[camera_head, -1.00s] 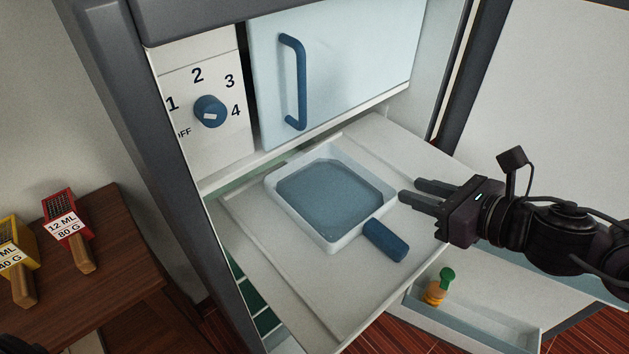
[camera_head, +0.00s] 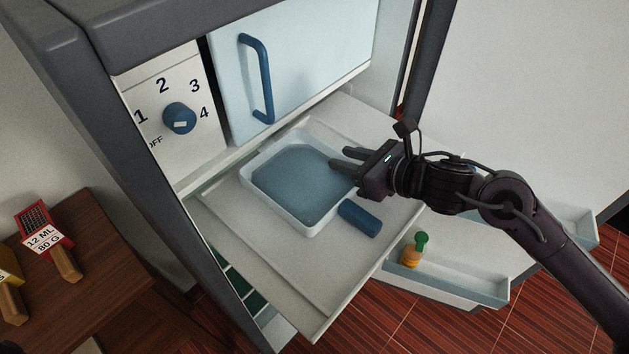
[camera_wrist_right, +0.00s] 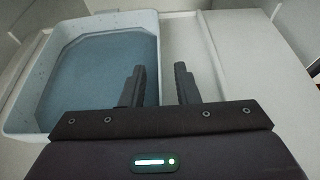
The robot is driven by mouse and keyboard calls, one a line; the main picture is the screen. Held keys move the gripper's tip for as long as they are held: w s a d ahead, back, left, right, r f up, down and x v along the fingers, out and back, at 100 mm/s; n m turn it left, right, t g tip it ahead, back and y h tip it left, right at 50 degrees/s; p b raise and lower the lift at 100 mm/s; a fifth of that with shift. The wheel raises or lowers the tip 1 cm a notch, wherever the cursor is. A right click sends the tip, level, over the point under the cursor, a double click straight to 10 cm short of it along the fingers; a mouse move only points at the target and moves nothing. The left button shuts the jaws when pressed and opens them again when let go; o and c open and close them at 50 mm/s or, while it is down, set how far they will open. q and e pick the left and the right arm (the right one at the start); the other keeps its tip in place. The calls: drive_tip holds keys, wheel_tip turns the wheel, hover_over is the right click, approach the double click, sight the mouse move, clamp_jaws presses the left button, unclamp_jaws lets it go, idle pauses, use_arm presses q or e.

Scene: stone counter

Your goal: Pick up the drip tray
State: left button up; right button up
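The drip tray (camera_head: 302,222) is a pale, shallow square tray with blue-grey contents and a dark blue handle (camera_head: 360,218) at its front right corner. It sits on a pulled-out white shelf below the freezer door. My right gripper (camera_head: 340,159) is open, with its fingers at the tray's right side. In the right wrist view the tray (camera_wrist_right: 150,22) is at the left. The gripper (camera_wrist_right: 160,82) has one finger over the tray and the other outside its right wall. No contact is clear. My left gripper is not in view.
The white shelf (camera_head: 290,275) has free room in front of the tray. The freezer door (camera_head: 300,60) with a blue handle and a numbered dial (camera_head: 179,118) are above. The open fridge door (camera_head: 510,110) stands right. A wooden table (camera_head: 90,260) with scoops is at left.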

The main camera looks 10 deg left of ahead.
clamp_jaws()
drive_tip(key=shift+r, duration=0.1)
idle(0.4)
drive_tip(key=shift+r+b, duration=0.85)
drive_tip(key=shift+r, duration=0.8)
drive_tip(key=s+d+b, duration=0.1)
drive_tip(key=s+d, duration=0.1)
drive_tip(key=s+d+b, duration=0.1)
drive_tip(key=d+b, duration=0.1)
drive_tip(key=d, duration=0.1)
drive_tip(key=s+d+b, duration=0.1)
drive_tip(key=s+d, duration=0.1)
drive_tip(key=d, duration=0.1)
drive_tip(key=shift+s+f+b, duration=0.2)
drive_tip(key=shift+s+b, duration=0.1)
drive_tip(key=shift+s+d+r+b, duration=0.1)
drive_tip(key=shift+s+d+b, duration=0.7)
drive_tip(key=shift+d+b, duration=0.35)
drive_tip(key=shift+s+d+b, duration=0.8)
drive_tip(key=shift+d+b, duration=0.2)
drive_tip(key=shift+b, duration=0.1)
drive_tip(key=shift+s+d+r+p, duration=0.2)
drive_tip(key=shift+s+d+p, duration=0.75)
drive_tip(key=shift+p, duration=1.1)
